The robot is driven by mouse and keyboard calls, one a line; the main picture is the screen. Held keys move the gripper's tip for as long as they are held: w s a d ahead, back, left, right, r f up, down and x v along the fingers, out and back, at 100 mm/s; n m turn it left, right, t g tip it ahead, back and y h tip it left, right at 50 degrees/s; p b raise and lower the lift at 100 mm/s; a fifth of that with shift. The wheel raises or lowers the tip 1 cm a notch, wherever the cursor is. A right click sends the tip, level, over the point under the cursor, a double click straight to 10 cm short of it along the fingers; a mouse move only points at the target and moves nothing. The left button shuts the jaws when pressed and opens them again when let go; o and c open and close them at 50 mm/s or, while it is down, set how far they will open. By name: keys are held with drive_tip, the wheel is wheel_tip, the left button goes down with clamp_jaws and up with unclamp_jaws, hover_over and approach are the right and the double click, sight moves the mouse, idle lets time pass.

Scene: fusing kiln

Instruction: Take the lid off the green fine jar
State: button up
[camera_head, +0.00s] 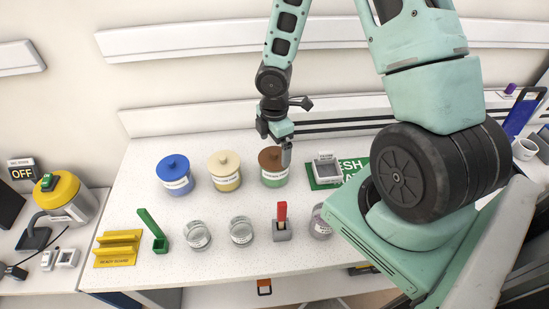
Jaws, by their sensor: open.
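The green jar (274,181) stands upright on the white worktop, the rightmost of three lidded jars. Its brown lid (269,158) sits on top of it. My gripper (275,145) is open and just above the lid, pointing down. One finger shows in front of the lid's right side and hides part of it. I cannot tell whether the fingers touch the lid or its knob.
A cream jar (225,177) and a blue jar (174,180) stand to the left. A grey box (325,170) on a green mat is to the right. Glass dishes (241,231) and a red-handled tool (282,212) stand in front. Worktop between the rows is clear.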

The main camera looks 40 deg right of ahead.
sight(274, 152)
wheel_tip(274, 152, down, 3)
drive_tip(key=shift+f, duration=0.15)
drive_tip(key=c, duration=0.8)
